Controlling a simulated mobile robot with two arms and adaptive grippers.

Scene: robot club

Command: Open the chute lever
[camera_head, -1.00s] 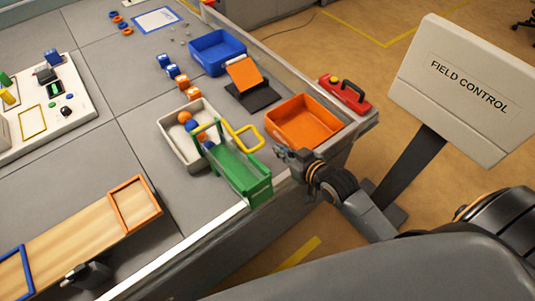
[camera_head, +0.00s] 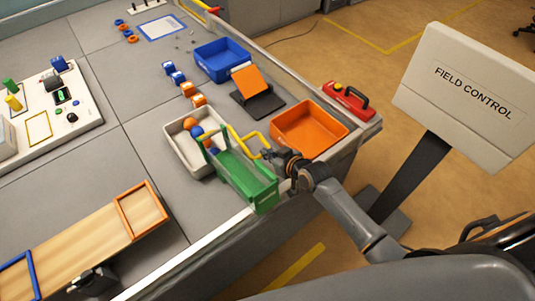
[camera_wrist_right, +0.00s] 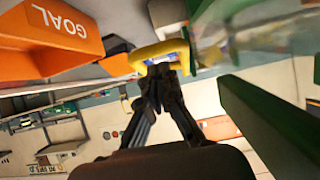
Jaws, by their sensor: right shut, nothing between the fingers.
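The green chute (camera_head: 248,183) stands at the table's front edge, its upper end at the white tray (camera_head: 178,153) of orange and blue balls. The yellow chute lever (camera_head: 243,142) is a bent bar sticking out from the chute's top towards the orange bin. My right gripper (camera_head: 273,157) is shut and empty, close beside the lever's outer end. In the wrist view, the shut fingertips (camera_wrist_right: 160,72) are right at the yellow lever (camera_wrist_right: 158,50) and seem to touch it. The green chute (camera_wrist_right: 265,120) is on the right there.
The orange bin (camera_head: 310,148), marked GOAL in the wrist view (camera_wrist_right: 50,35), stands just right of my right gripper. A red case (camera_head: 348,102) is behind it. The blue bin (camera_head: 215,72) and a tilted orange board (camera_head: 253,80) stand farther back. A FIELD CONTROL sign (camera_head: 465,95) stands right.

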